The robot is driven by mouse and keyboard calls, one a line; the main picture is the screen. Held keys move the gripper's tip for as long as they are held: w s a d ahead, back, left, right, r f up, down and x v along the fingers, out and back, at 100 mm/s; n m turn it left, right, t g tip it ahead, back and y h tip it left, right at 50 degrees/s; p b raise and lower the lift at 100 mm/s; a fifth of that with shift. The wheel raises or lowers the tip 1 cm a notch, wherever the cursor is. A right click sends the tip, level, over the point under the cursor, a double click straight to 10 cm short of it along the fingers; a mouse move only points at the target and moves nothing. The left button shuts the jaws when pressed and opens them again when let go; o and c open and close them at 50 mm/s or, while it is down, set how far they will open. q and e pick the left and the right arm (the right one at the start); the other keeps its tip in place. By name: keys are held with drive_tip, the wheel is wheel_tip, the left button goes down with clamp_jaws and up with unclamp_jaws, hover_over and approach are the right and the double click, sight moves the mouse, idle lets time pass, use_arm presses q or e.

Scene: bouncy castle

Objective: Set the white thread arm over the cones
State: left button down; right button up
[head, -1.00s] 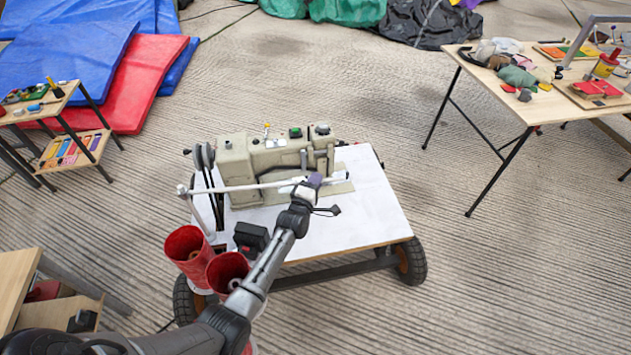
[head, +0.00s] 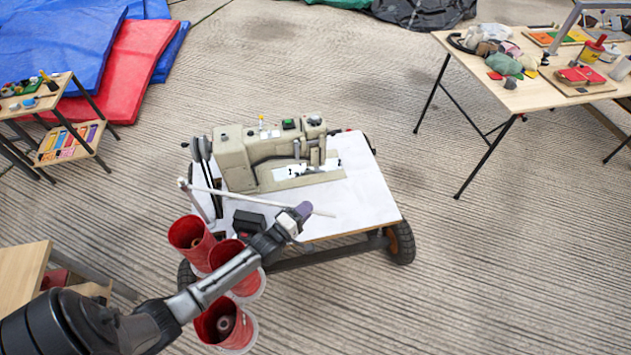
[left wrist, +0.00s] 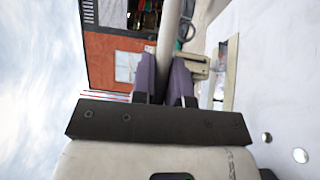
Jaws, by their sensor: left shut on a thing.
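The white thread arm (head: 245,197) is a thin rod that runs from a post at the left edge of the sewing table out over the tabletop. My left gripper (head: 301,211) is shut on it near its free right end, above the table's front edge. In the left wrist view the purple fingers (left wrist: 165,82) close on the pale rod (left wrist: 168,38). The red cones stand as a group at the table's front left: one at the back (head: 190,238), one in the middle (head: 240,284) partly hidden by my arm, one nearest (head: 222,326). My right gripper is not in view.
A beige sewing machine (head: 235,165) stands at the back of the wheeled white-topped table (head: 365,205). A dark box (head: 248,224) sits at its front left. A wooden bench (head: 22,275) is at lower left. Open floor lies to the right.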

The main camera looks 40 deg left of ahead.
use_arm(q)
drive_tip(key=s+d+m+g+h, duration=0.1)
drive_tip(key=s+d+m+h, duration=0.1)
drive_tip(key=s, duration=0.5)
drive_tip(key=s+d+m+g+h+p, duration=0.1)
drive_tip(key=s+d+m+h, duration=0.1)
drive_tip(key=s+h, duration=0.3)
drive_tip(key=s+d+m+g+h+p, duration=0.1)
drive_tip(key=s+m+h, duration=0.2)
drive_tip(key=s, duration=0.8)
drive_tip(key=shift+s+d+h, duration=0.25)
drive_tip(key=shift+d+h, duration=0.15)
drive_tip(key=c, duration=1.6)
unclamp_jaws()
drive_tip(key=o, duration=0.5)
drive_tip(key=shift+s+a, duration=0.1)
drive_tip(key=shift+s, duration=0.25)
drive_tip(key=shift+w, duration=0.2)
